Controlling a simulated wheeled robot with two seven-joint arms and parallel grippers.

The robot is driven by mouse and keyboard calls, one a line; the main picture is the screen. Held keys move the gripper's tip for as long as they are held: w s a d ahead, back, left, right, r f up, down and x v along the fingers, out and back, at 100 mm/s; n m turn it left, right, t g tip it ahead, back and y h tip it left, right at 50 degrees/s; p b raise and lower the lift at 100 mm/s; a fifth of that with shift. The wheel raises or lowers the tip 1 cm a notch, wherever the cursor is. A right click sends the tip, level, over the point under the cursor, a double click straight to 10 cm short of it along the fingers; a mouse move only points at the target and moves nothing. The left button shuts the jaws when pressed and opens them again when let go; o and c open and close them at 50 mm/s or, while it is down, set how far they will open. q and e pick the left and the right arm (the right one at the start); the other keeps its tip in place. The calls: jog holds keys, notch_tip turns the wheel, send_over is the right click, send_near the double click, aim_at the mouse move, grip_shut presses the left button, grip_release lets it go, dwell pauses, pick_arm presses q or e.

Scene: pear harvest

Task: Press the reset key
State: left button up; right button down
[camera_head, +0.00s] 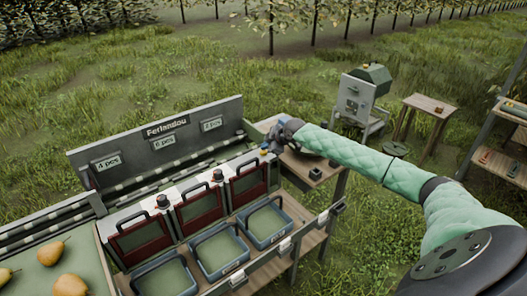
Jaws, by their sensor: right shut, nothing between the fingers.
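My right arm reaches in from the right, in a green padded sleeve. Its dark gripper (275,141) is shut and empty, just past the right end of the sorting machine (210,116). A small blue and yellow piece (263,149) sits on the machine's right end, close beside the fingers; I cannot tell whether they touch it. No key marked reset can be made out at this size. A small dark object (315,174) lies on the wooden side table (322,166) below my forearm. My left gripper is not in view.
The machine has three dark red-framed gates with black knobs, and blue-rimmed bins (218,277) before them. Pears (70,285) lie on the left belt. A grey-green cabinet (358,98), a wooden stool (428,105) and a shelf (504,165) stand on the grass at right.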

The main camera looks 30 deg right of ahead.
aim_at(266, 151)
jog(key=shift+f, duration=0.25)
dwell(0.4)
jog(key=shift+r, duration=0.15)
jog(key=shift+r+p, duration=0.55)
jog(key=shift+r, duration=0.25)
jog(key=shift+r+p, duration=1.6)
jog(key=shift+r, duration=0.9)
